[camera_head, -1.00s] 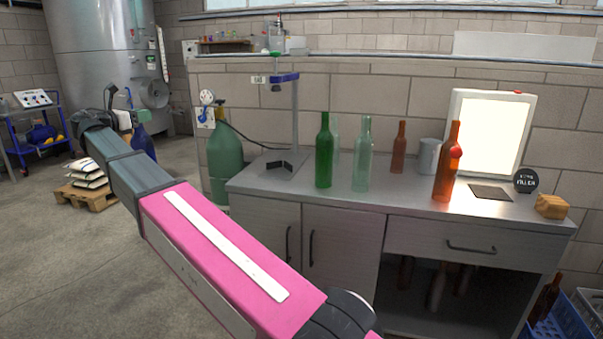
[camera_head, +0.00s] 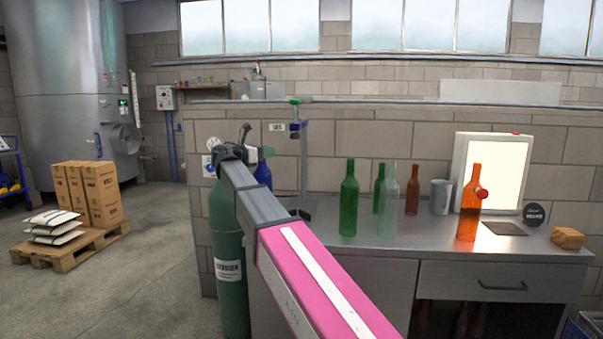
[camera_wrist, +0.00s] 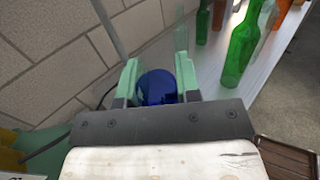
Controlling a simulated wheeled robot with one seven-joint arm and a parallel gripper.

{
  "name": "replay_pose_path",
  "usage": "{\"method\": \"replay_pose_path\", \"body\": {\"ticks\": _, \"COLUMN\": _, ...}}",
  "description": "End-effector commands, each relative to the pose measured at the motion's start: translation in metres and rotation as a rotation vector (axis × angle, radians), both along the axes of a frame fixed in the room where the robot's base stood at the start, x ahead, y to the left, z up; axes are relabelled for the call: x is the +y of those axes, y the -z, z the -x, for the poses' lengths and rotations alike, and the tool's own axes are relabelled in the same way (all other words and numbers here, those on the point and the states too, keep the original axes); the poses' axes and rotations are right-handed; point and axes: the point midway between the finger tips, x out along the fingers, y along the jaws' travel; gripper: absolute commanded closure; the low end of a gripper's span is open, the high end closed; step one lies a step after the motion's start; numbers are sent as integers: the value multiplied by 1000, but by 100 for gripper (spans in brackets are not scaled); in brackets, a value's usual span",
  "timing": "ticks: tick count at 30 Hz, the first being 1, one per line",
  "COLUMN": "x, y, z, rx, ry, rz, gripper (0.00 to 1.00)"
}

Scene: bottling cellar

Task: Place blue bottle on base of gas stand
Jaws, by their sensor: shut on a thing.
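The blue bottle (camera_head: 263,174) hangs in my gripper (camera_head: 254,152), above the left end of the metal counter or close to it; its lower part is hidden behind my arm. In the wrist view the bottle's round blue top (camera_wrist: 157,87) sits between the two green fingers of my gripper (camera_wrist: 158,84), which are shut on it. The gas stand (camera_head: 303,165), a grey post with a blue clamp and a green top, rises just right of the bottle. Its dark base (camera_head: 303,206) shows partly at the counter's left end, partly covered by my arm.
A green bottle (camera_head: 349,200), a pale green bottle (camera_head: 388,205) and an orange bottle (camera_head: 468,205) stand right of the gas stand. A green gas cylinder (camera_head: 229,265) stands left of the counter (camera_head: 400,246). A lit panel (camera_head: 490,172) stands at the back right.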

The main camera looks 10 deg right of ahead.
Motion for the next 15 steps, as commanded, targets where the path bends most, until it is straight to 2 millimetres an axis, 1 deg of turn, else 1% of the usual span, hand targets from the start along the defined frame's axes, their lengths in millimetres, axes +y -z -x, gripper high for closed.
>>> {"method": "replay_pose_path", "body": {"ticks": 1, "x": -9, "y": -1, "z": -6, "rx": 0, "ry": 1, "rz": 1, "gripper": 100}}
{"method": "replay_pose_path", "body": {"ticks": 15, "x": -101, "y": -1, "z": -52, "rx": 0, "ry": 2, "rz": 1, "gripper": 100}}
